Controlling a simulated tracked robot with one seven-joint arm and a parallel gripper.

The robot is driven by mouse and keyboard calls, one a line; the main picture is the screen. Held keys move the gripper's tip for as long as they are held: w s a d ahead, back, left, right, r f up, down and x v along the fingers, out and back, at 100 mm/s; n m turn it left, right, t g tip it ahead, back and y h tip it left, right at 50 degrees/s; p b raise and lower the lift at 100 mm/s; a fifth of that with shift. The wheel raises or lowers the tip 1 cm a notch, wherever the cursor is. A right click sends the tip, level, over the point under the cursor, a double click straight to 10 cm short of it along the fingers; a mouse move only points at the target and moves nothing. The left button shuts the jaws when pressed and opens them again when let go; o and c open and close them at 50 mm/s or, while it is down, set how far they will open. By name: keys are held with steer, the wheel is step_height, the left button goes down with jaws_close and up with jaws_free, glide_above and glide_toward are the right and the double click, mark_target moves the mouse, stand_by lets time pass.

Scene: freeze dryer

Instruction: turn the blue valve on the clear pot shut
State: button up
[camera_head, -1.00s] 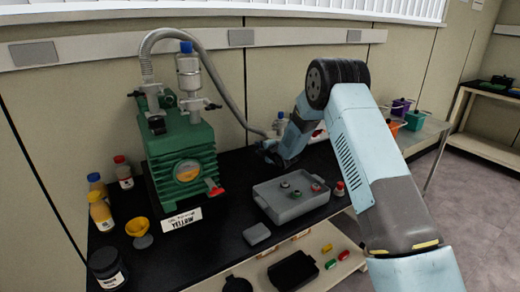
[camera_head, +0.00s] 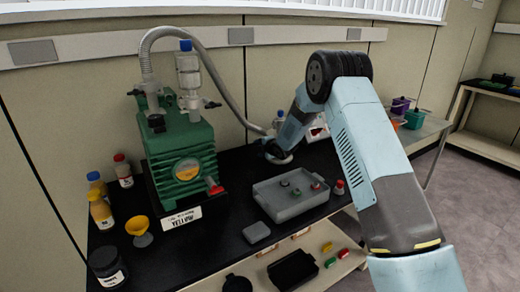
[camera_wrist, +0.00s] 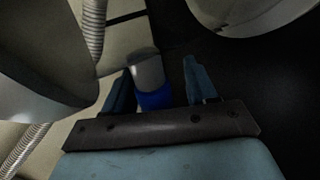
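In the wrist view a blue valve piece (camera_wrist: 155,98) with a pale grey stem lies between the two fingers of my gripper (camera_wrist: 158,84). A dark gap shows on its right side; its left side is close to the left finger, and I cannot tell whether they touch. In the head view a small blue-topped fitting (camera_head: 280,114) shows just behind my wrist, over the back of the bench. My gripper (camera_head: 275,154) is low over the bench there, its fingers mostly hidden. The clear pot is largely hidden behind my arm.
A green pump (camera_head: 180,155) with a grey hose (camera_head: 222,85) stands left of my arm. A grey tray (camera_head: 290,206) with small stoppers is in front. A pale rounded surface (camera_wrist: 245,12) is close in the wrist view.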

steer(key=shift+r, duration=0.1)
steer(key=v, duration=1.3)
steer(key=shift+s+d, duration=0.25)
steer(key=shift+s, duration=0.05)
